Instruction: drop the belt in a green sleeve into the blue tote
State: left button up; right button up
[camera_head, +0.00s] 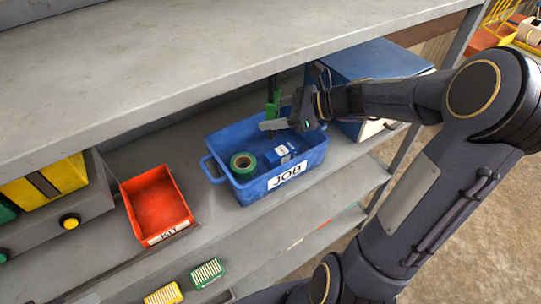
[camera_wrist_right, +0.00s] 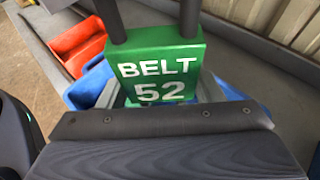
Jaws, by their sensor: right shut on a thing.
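The belt (camera_head: 272,84) is a dark strip standing up out of a green sleeve (camera_head: 272,106). In the right wrist view the sleeve (camera_wrist_right: 160,72) reads "BELT 52". My right gripper (camera_head: 273,123) is shut on the sleeve and holds it over the back part of the blue tote (camera_head: 236,186), labelled "JOB". How far the sleeve is above the tote floor I cannot tell. A green tape roll and a blue box with a white label lie in the tote. My left gripper is not in view.
A red "KIT" bin (camera_head: 157,204) stands left of the tote on the shelf. A large blue box (camera_head: 375,66) is behind and to the right. A grey upper shelf (camera_head: 200,55) overhangs the back. Small green and yellow items (camera_head: 207,272) lie in front.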

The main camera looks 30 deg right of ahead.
notch_tip(320, 180, down, 4)
jog(key=b, duration=0.3)
jog(key=shift+f, duration=0.1)
jog(key=shift+w, duration=0.1)
jog(key=o, duration=1.1)
jog(key=shift+b+v, duration=0.5)
jog(key=shift+v, duration=3.45)
